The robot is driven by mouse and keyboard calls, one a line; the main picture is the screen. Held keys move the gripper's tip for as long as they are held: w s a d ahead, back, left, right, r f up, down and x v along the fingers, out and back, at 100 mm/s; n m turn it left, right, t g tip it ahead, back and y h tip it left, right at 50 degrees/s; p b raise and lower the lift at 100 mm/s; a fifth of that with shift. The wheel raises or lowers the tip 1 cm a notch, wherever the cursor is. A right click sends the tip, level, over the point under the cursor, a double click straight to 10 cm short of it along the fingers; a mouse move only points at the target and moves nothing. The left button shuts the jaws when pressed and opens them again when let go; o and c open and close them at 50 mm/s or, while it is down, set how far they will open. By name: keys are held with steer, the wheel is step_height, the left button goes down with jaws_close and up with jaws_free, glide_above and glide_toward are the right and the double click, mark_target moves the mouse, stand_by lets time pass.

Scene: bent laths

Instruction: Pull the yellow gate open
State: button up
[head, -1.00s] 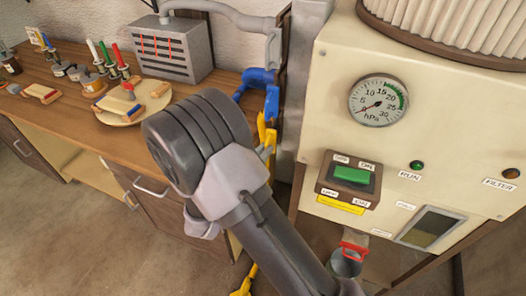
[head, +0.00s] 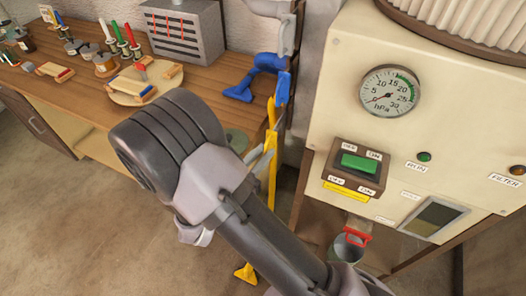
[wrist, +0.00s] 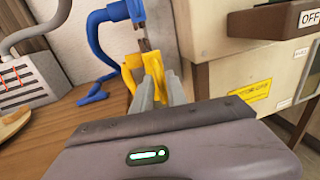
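The yellow gate (wrist: 153,70) shows in the wrist view just beyond my fingertips, below a blue gate part (wrist: 134,10) on the grey pipe. It has upright yellow prongs, partly hidden by my fingers. My gripper (wrist: 160,82) has its two grey fingers apart, with a sliver of yellow showing between them; whether they touch it I cannot tell. In the head view, the yellow part (head: 272,110) stands beside the bench end, left of the cream machine. My gripper (head: 262,152) is close against it there, and my wrist hides some of it.
The cream machine (head: 340,110) with gauge and green switch stands close on the right. A blue hose nozzle (head: 238,92) lies at the bench end. The wooden bench (head: 75,90) holds a round board and brushes. A bucket (head: 345,250) stands below the machine. Floor at left is clear.

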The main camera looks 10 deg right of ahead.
steer(key=shift+o, duration=0.7)
steer(key=p+v, duration=0.3)
steer(key=v, duration=1.4)
steer(key=shift+a+p, duration=0.15)
steer(key=shift+p, duration=0.2)
steer(key=shift+s, duration=0.15)
